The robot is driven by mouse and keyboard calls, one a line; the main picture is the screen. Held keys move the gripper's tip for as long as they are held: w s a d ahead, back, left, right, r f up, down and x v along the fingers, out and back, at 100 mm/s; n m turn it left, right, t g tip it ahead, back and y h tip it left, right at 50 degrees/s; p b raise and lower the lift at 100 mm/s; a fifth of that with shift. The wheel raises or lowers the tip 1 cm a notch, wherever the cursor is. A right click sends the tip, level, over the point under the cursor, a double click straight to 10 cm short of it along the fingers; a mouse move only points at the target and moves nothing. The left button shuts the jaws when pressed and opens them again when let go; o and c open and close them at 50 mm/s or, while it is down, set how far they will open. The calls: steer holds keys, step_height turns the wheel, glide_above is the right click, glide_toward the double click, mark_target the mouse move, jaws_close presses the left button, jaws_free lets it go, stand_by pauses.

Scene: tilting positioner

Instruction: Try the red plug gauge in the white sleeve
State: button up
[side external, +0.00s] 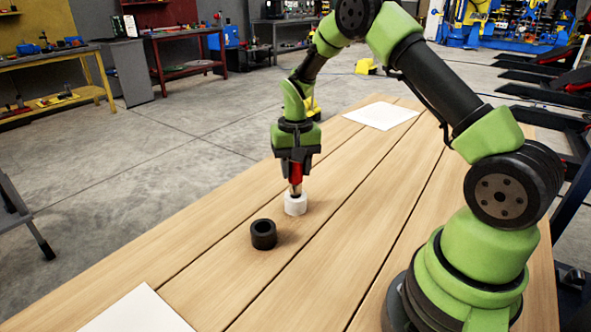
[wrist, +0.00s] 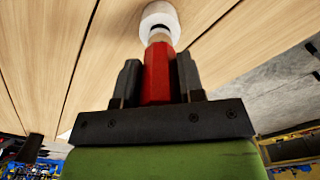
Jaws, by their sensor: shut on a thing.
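My gripper (side external: 296,166) is shut on the red plug gauge (side external: 296,175) and holds it pointing down. The red handle also shows between the fingers in the wrist view (wrist: 158,75). The gauge has a pale metal lower end. The white sleeve (side external: 295,207) stands upright on the wooden table, directly below the gauge. In the wrist view the sleeve (wrist: 152,14) shows a dark bore, and the gauge's end overlaps its near edge. The gauge's lower end is at the sleeve's mouth; I cannot tell whether it is inside or just above.
A black sleeve (side external: 263,235) stands on the table (side external: 330,240) close to the white one, on the near left. White sheets lie at the far end (side external: 382,116) and near end (side external: 137,312) of the table. The boards between are otherwise clear.

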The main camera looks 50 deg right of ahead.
steer(key=shift+r, duration=3.3)
